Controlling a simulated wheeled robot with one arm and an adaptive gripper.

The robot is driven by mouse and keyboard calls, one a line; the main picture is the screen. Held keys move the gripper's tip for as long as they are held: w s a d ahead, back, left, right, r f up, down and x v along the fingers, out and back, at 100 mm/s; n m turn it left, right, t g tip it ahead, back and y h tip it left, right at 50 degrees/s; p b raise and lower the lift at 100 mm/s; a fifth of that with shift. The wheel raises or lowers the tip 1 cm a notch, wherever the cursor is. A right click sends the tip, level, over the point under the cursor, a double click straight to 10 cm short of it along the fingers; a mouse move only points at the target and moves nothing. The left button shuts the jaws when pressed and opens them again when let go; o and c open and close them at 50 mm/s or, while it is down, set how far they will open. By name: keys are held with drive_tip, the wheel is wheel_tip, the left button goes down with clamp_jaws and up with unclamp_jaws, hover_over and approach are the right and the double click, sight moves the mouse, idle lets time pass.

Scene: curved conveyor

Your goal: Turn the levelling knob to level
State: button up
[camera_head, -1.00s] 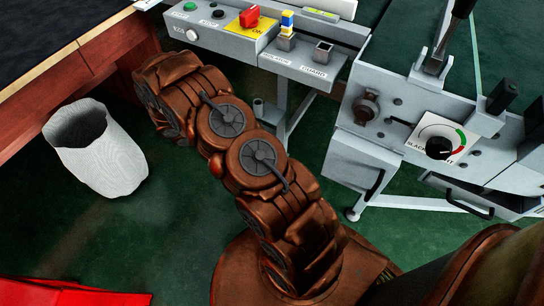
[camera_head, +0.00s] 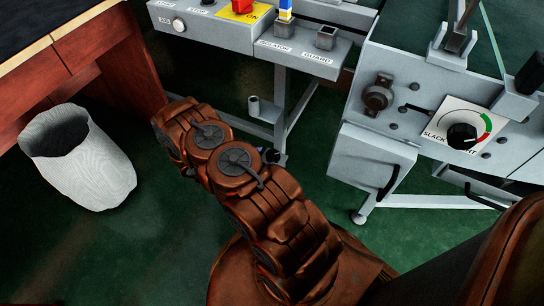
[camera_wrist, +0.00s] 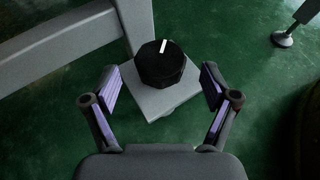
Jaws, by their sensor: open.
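A black, faceted knob (camera_wrist: 161,64) with a white pointer mark shows in the wrist view. It sits on a grey square block (camera_wrist: 158,101), and the mark points up and slightly right. No level marking is visible around it. My gripper (camera_wrist: 161,86) is open and empty, with one finger on each side of the block, near side of the knob. The fingers look apart from the knob. In the head view my arm hides the gripper; a small dark part by the frame leg (camera_head: 272,156) may be this knob, but I cannot tell.
A grey frame beam (camera_wrist: 60,50) runs close beyond the knob. In the head view, a tension dial (camera_head: 462,136) marked SLACK is on the right machine. A control panel (camera_head: 300,48) stands at the top. A white bin (camera_head: 85,165) stands left on the green floor.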

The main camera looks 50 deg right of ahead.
sight(272, 155)
drive_tip(key=shift+b+x, duration=0.5)
drive_tip(key=shift+x, duration=1.65)
drive_tip(key=c, duration=1.2)
